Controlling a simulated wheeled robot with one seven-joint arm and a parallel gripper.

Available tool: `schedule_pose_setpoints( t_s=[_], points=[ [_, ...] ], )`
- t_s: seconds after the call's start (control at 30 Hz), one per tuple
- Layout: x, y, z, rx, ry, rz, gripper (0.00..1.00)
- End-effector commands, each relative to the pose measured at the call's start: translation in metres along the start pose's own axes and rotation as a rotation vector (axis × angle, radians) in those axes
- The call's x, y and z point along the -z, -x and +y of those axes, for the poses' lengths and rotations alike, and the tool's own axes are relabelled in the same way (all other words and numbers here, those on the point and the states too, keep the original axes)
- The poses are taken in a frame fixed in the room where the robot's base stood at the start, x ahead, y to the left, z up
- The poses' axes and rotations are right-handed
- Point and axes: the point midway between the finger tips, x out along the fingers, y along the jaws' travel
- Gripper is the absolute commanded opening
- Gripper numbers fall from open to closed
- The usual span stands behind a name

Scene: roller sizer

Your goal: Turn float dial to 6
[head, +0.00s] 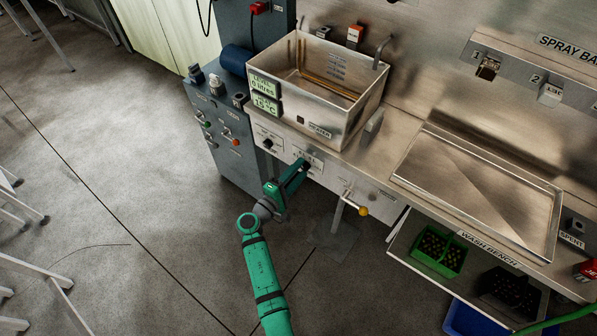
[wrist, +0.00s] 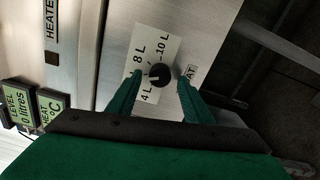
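The float dial (wrist: 159,74) is a small round black knob on a pale label plate on the steel front panel. In the wrist view, 4 L, 8 L and 10 L can be read around it; no 6 mark is readable, and the left finger covers part of the plate's edge. Its pointer direction is too small to tell. My gripper (wrist: 161,77) is open, with one green finger on each side of the dial and gaps showing between. In the head view, my gripper (head: 301,166) is at the front panel below the tank, largely hiding the dial.
A steel tank (head: 345,112) stands above the panel, with displays (head: 264,86) reading 0 litres and 15 °C. Another black knob (head: 268,143) is left of my gripper. A yellow-ended lever (head: 362,211) sticks out to the right. Open floor (head: 130,190) lies to the left.

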Motion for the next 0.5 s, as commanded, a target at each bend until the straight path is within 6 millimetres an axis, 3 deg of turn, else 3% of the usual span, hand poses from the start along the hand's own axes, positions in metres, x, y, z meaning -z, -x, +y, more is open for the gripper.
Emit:
schedule_pose_setpoints(
  t_s=[0.27,0.5],
  points=[
    [0.000,0.007,0.001,-0.001,-0.001,0.000,0.46],
    [0.000,0.048,-0.001,0.000,0.001,0.002,0.46]
  ],
)
